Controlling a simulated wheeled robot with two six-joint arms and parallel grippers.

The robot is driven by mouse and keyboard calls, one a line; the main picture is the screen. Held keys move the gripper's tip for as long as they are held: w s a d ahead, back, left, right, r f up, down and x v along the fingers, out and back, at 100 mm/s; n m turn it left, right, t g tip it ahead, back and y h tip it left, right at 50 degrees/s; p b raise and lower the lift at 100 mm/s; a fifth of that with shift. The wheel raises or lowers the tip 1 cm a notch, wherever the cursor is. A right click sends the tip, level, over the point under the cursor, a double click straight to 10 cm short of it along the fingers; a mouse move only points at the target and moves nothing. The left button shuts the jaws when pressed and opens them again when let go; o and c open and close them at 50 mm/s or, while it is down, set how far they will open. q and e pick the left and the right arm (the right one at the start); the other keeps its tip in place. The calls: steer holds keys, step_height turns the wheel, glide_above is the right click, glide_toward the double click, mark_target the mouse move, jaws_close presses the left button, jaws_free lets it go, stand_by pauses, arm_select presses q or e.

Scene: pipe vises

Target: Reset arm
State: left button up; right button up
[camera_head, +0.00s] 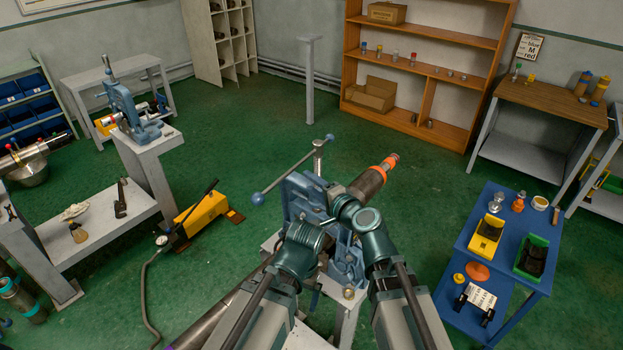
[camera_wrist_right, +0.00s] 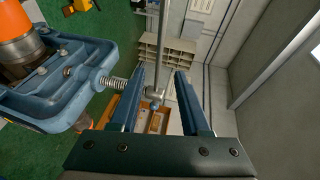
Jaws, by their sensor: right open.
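A blue pipe vise (camera_head: 298,190) stands in the middle of the head view. Its screw and long handle bar (camera_head: 288,170) rise at the upper left of it. A dark pipe with an orange band (camera_head: 383,168) sticks out to the right. My two arms reach up to the vise from the bottom. My right gripper shows in the right wrist view (camera_wrist_right: 161,70), open, with its two blue fingers apart. The vise handle and its screw collar show between and beyond the fingers. I cannot make out my left gripper; its wrist and the vise cover that spot.
A blue cart (camera_head: 468,232) with yellow and green bins stands at the right. A yellow hand pump (camera_head: 203,212) lies on the floor at the left. A second vise (camera_head: 130,112) stands on a post beyond it. Green floor is clear behind the main vise.

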steer(key=shift+w+a+f, duration=0.1)
steer(key=shift+w, duration=0.05)
steer(key=s+d+f+n+g+h+b, duration=0.1)
steer(key=s+d+f+n+g+h, duration=1)
steer(key=s+d+f, duration=0.7)
steer(key=s+a+f+n+g+b, duration=0.2)
steer(key=s+a+f+b, duration=0.1)
steer(key=a+f+b, duration=0.5)
step_height(320, 180, down, 4)
steer(key=b, duration=0.3)
steer(key=shift+s+a+n+y, duration=0.35)
steer(key=shift+a+n+y, duration=0.05)
